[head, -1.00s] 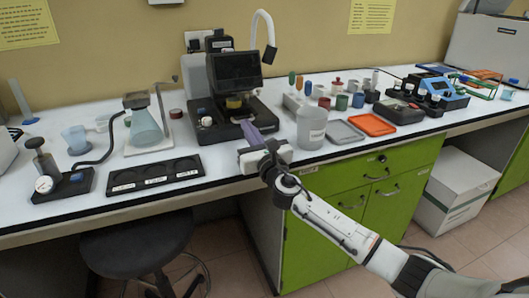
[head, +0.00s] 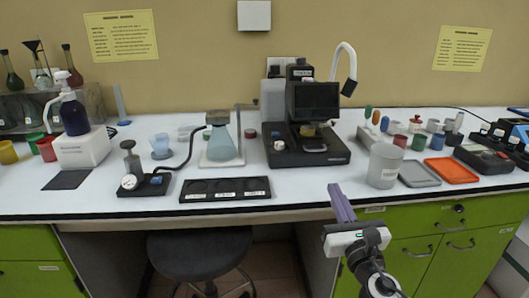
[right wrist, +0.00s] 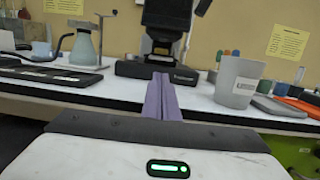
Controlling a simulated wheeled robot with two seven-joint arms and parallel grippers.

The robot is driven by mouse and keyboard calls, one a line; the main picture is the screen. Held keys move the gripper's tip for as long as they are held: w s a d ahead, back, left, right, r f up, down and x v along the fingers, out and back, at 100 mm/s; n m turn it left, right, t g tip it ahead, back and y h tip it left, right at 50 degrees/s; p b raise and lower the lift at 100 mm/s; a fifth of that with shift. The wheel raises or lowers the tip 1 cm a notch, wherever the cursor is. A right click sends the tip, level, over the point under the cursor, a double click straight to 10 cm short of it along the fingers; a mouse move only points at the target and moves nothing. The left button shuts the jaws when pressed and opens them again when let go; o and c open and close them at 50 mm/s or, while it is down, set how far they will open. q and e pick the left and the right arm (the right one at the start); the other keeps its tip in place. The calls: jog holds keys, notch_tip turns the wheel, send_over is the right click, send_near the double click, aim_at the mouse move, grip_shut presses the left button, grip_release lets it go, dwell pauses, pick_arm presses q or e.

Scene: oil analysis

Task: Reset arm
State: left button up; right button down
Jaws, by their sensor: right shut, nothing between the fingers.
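My right gripper (head: 341,203) is in front of the bench's front edge in the head view, below the black instrument and left of the grey beaker. Its purple fingers point up toward the bench and are shut together with nothing between them. The fingers (right wrist: 162,98) also show closed in the right wrist view. My left gripper is in neither view.
The white bench (head: 110,205) carries a grey beaker (head: 384,166), a black instrument (head: 313,115), a black three-place tray (head: 226,190), a flask (head: 221,145) and an orange tray (head: 451,170). A dark stool (head: 200,252) stands below. Green cabinets (head: 410,262) are at right.

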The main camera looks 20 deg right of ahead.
jog(key=s+a+f+m+g+y, duration=0.1)
jog(key=s+a+f+m+g, duration=0.1)
jog(key=s+f+m, duration=0.4)
jog(key=s+a+f+m+g+y, duration=0.1)
jog(key=s+a+f+m+g, duration=0.2)
jog(key=f, duration=0.5)
jog(key=s+a+f+m+g+y, duration=0.1)
jog(key=s+a+f+m+g, duration=0.15)
jog(key=f+m, duration=0.4)
jog(key=s+a+f+m+g+y, duration=0.1)
jog(key=s+a+f+m, duration=0.3)
jog(key=s+m, duration=0.4)
jog(key=s+a+f+m+g+y+p, duration=0.1)
jog(key=s+a+f+m+g, duration=0.1)
jog(key=s+a+f+m, duration=0.3)
jog(key=s+f+m, duration=0.1)
jog(key=s+m, duration=0.2)
jog(key=shift+s+f+g+y, duration=0.2)
jog(key=shift+s+g+y, duration=0.1)
jog(key=shift+g+y, duration=0.1)
jog(key=shift+m, duration=0.25)
